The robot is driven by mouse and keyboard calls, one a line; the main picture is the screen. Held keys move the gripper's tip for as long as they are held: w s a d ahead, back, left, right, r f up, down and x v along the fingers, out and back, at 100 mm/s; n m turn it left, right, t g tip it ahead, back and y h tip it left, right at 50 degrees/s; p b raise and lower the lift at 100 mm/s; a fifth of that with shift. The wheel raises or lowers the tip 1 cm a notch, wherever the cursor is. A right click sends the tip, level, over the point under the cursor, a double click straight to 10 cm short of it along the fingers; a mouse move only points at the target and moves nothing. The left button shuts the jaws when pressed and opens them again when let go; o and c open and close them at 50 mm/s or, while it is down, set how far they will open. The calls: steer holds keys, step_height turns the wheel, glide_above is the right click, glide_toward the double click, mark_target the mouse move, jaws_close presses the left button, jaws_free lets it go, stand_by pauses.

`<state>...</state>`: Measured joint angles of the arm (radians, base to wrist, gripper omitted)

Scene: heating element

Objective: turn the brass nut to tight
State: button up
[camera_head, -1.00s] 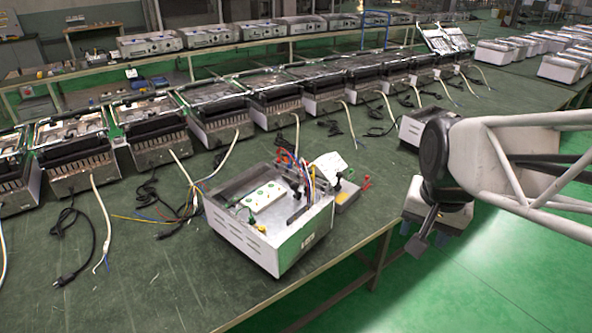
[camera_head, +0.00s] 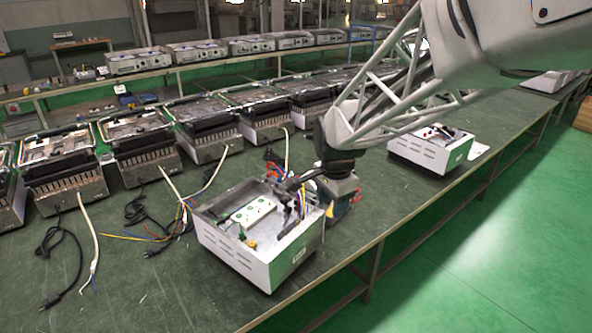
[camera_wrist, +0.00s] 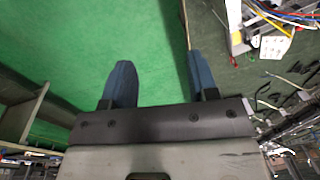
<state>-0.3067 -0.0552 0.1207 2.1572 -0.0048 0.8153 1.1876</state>
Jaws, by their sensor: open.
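The open white heating-element housing (camera_head: 265,262) stands on the green bench in the head view. Inside it are a white block with green dots (camera_head: 253,211), loose wires and a small yellow spot (camera_head: 252,244) near the front wall. The spot may be the brass nut; it is too small to tell. My gripper (camera_head: 338,212) is at the housing's right rear side, partly hidden by my arm. In the wrist view my gripper (camera_wrist: 160,62) has two blue fingers wide apart with nothing between them. The housing's edge and wires (camera_wrist: 240,22) show at that view's upper right.
A row of similar units (camera_head: 205,135) stands behind, with cables lying across the bench (camera_head: 150,285). Another white unit (camera_head: 432,152) stands to the right. The bench's front edge and the green floor (camera_head: 450,260) lie at right.

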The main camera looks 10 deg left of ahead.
steer(key=w+a+f+m, duration=0.4)
steer(key=w+a+f, duration=0.45)
steer(key=a, duration=0.35)
steer(key=m+g, duration=0.1)
steer(key=m, duration=0.3)
glide_above(253, 243)
step_height(253, 243, down, 12)
steer(key=shift+f, duration=0.1)
steer(key=shift+f, duration=3.8)
steer(key=c, duration=0.9)
